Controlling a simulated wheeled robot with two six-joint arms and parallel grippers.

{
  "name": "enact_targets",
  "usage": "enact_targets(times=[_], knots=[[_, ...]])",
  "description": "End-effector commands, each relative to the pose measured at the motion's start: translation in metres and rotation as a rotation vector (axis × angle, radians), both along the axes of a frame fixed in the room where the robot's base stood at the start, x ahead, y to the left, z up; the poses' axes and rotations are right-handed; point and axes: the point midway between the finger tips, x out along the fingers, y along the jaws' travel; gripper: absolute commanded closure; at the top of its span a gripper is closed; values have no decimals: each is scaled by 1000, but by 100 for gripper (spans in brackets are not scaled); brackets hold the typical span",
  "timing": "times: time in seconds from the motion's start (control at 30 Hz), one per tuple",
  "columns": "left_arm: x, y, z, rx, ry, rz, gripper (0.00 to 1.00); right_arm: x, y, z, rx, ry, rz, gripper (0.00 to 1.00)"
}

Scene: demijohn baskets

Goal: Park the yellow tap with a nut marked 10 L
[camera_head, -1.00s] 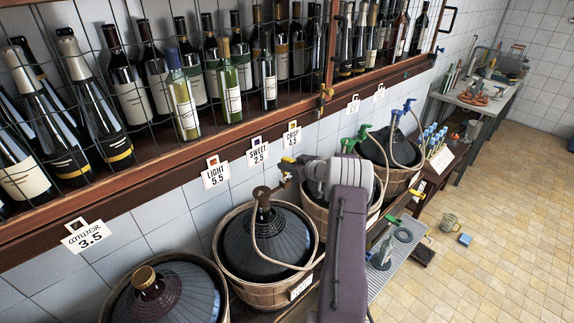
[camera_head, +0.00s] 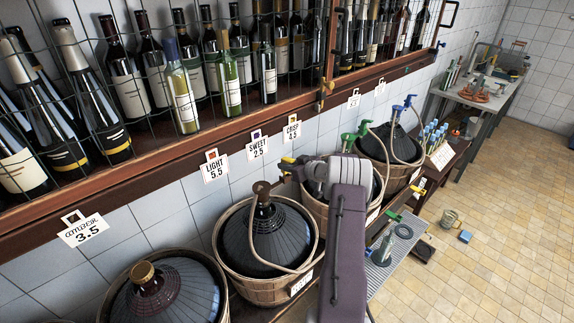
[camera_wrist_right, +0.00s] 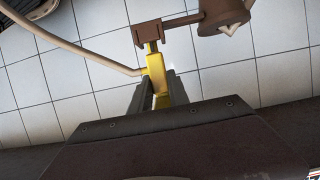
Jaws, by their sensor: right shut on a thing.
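The yellow tap (camera_wrist_right: 157,76) is in the jaws of my right gripper (camera_wrist_right: 158,92), which is shut on it. A pale hose meets the tap from the left in the right wrist view. The tap's upper end is at a brown bracket (camera_wrist_right: 149,35) on a bar from a brown stopper (camera_wrist_right: 224,14); I cannot tell whether it is seated. In the head view my right gripper (camera_head: 290,165) is beside the brown stopper (camera_head: 262,190) of a dark demijohn (camera_head: 265,236) in a wooden basket. I cannot read any nut marking. My left gripper is out of view.
Another basketed demijohn (camera_head: 165,292) stands at lower left, and others stand behind my right arm. A caged wine-bottle shelf with price tags (camera_head: 214,165) runs above them along the tiled wall. The floor (camera_head: 500,210) at right is mostly clear.

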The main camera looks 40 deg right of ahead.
Motion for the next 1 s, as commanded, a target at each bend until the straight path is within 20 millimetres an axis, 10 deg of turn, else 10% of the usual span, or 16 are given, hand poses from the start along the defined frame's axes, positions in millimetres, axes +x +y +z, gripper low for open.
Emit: enact_targets(times=[1.0], knots=[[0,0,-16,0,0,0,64,0,0,-26,-1,0,0,100]])
